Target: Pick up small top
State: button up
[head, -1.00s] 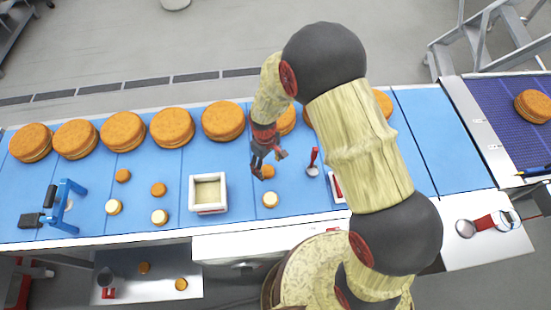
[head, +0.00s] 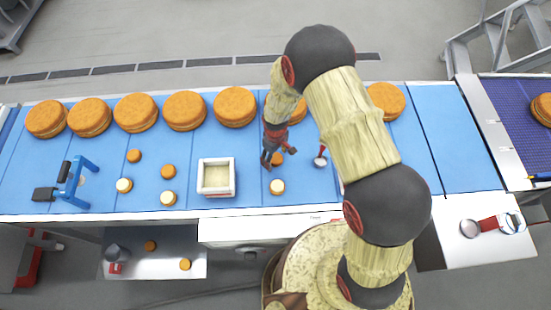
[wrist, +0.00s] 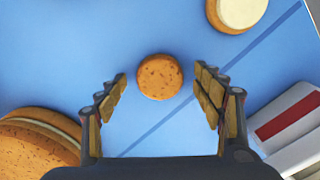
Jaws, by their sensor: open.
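A small top (wrist: 159,77), a plain brown round, lies flat on the blue belt. In the wrist view it sits between the fingertips of my open gripper (wrist: 161,78), with a gap on both sides. In the head view my gripper (head: 280,158) points down at the same small top (head: 277,159), which is partly hidden by the fingers. My gripper is empty. Other small plain tops (head: 134,156) lie further left on the belt, one (head: 168,171) of them nearer the white box.
A cream-topped round (head: 277,187) lies close by and shows in the wrist view (wrist: 237,10). A white box (head: 216,190) stands to the left. Large filled rounds (head: 184,110) line the far side.

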jog(key=c, duration=0.8)
jog(key=shift+c, duration=0.4)
jog(key=shift+r, duration=0.1)
